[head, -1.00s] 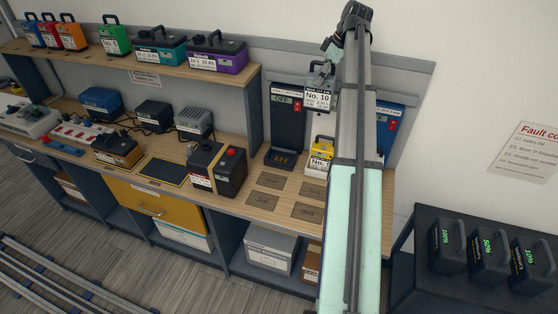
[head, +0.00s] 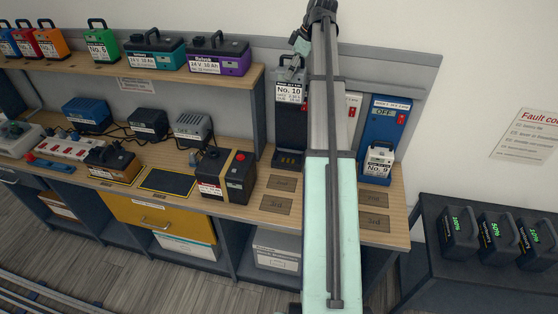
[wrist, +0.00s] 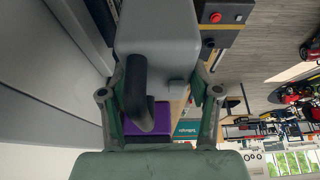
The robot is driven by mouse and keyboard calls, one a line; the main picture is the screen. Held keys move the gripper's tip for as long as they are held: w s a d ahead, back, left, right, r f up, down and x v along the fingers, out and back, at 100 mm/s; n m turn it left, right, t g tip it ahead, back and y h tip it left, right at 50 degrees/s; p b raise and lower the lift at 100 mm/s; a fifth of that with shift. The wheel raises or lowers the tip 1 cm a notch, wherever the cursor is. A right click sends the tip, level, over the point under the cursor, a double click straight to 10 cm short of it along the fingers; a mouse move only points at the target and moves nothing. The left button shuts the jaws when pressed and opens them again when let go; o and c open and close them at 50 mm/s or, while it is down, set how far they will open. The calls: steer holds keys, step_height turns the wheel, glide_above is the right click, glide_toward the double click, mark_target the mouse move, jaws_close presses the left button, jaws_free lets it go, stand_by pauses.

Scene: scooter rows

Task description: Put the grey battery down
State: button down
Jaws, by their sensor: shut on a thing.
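The grey battery (head: 289,102), labelled No. 10, hangs upright in the air in front of the upper part of a dark charger. My gripper (head: 292,66) is shut on its top handle. In the wrist view the grey body (wrist: 160,35) and dark handle (wrist: 137,90) lie between the two fingers of my gripper (wrist: 160,90). The dark charger's base (head: 288,158) shows empty contacts below the battery. My arm hides part of the bench to the right.
Marked mats (head: 275,204) lie bare on the bench. A blue charger (head: 385,120) holds a white battery No. 9 (head: 378,163). A shelf above carries several batteries.

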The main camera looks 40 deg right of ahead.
mark_target(290, 94)
steer(key=shift+w+a+f+b, duration=0.3)
steer(key=shift+f+b, duration=0.2)
steer(key=shift+b, duration=0.1)
steer(key=f+b, duration=0.8)
steer(key=f, duration=0.1)
steer(key=shift+s+d+b, duration=0.25)
steer(key=shift+b, duration=0.15)
step_height(290, 94, down, 20)
steer(key=p, duration=0.5)
steer(key=shift+c, duration=1.2)
jaws_free()
